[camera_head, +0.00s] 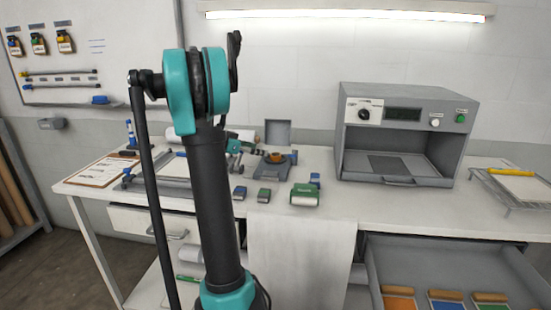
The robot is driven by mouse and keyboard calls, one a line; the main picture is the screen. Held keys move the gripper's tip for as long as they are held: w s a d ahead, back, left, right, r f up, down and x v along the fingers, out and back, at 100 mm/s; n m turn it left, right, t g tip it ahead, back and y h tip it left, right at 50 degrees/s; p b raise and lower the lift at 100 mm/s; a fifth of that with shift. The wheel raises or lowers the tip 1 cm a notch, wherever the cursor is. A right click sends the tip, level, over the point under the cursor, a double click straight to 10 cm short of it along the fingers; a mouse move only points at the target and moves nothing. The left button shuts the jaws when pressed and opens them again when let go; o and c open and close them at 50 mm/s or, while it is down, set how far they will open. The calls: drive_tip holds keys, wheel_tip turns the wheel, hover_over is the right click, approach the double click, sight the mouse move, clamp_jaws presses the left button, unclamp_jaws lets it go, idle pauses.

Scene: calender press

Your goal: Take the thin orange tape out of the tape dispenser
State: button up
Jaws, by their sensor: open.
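The tape dispenser (289,160) stands toward the back of the white workbench, just right of my arm. It is small, blue-grey and partly dark. An orange ring of tape (275,157) shows at the dispenser. It is too small to tell how the tape is seated or whether there is more than one roll. My black and teal arm rises through the left middle of the view and covers part of the bench. A small teal part of it shows beside the upright link.
A green block (305,195) and several smaller blue and green blocks lie before the dispenser. A grey oven-like press (404,135) stands to the right. An open drawer (455,268) juts out below. A clipboard (103,171) lies at left.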

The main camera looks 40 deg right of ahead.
sight(272, 160)
drive_tip(key=x, duration=0.3)
drive_tip(key=shift+s+a+f+x, duration=0.1)
drive_tip(key=shift+f+x, duration=0.05)
drive_tip(key=shift+x, duration=0.75)
drive_tip(key=shift+s+a+f+x, duration=0.1)
drive_tip(key=shift+s+f+x, duration=0.05)
drive_tip(key=shift+x, duration=0.7)
drive_tip(key=shift+s+a+f+x, duration=0.1)
drive_tip(key=shift+f+x, duration=0.05)
drive_tip(key=shift+x, duration=0.75)
drive_tip(key=c, duration=0.9)
